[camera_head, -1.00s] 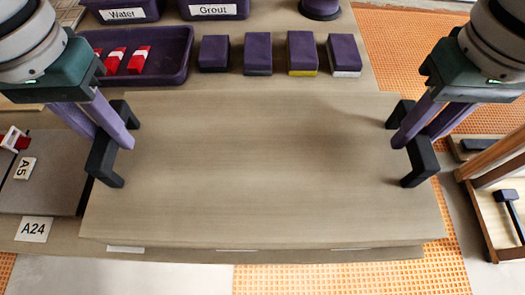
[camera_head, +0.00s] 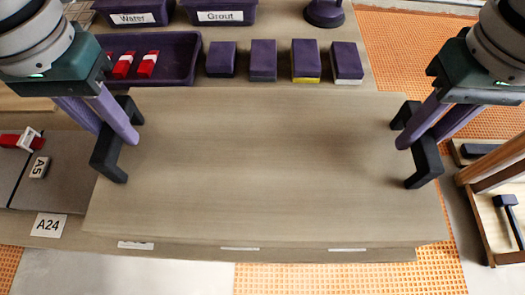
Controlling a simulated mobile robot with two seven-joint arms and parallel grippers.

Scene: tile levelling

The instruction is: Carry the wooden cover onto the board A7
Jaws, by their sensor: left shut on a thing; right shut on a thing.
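The wooden cover (camera_head: 265,170) is a wide, flat, pale brown panel in the middle of the head view. A black handle (camera_head: 113,140) stands at its left end and another black handle (camera_head: 418,145) at its right end. My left gripper (camera_head: 128,140) is shut on the left handle. My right gripper (camera_head: 408,143) is shut on the right handle. The cover hides much of the table under it. I see no label reading A7. Part of a board with labels A5 (camera_head: 39,167) and A24 (camera_head: 48,226) shows at the left.
Behind the cover stand several purple blocks (camera_head: 263,60), a purple tray (camera_head: 185,55) with red pieces, and the Water (camera_head: 132,18) and Grout (camera_head: 219,15) bins. Label strips (camera_head: 240,249) show along the front edge. A wooden tray with a hammer (camera_head: 510,215) is at the right.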

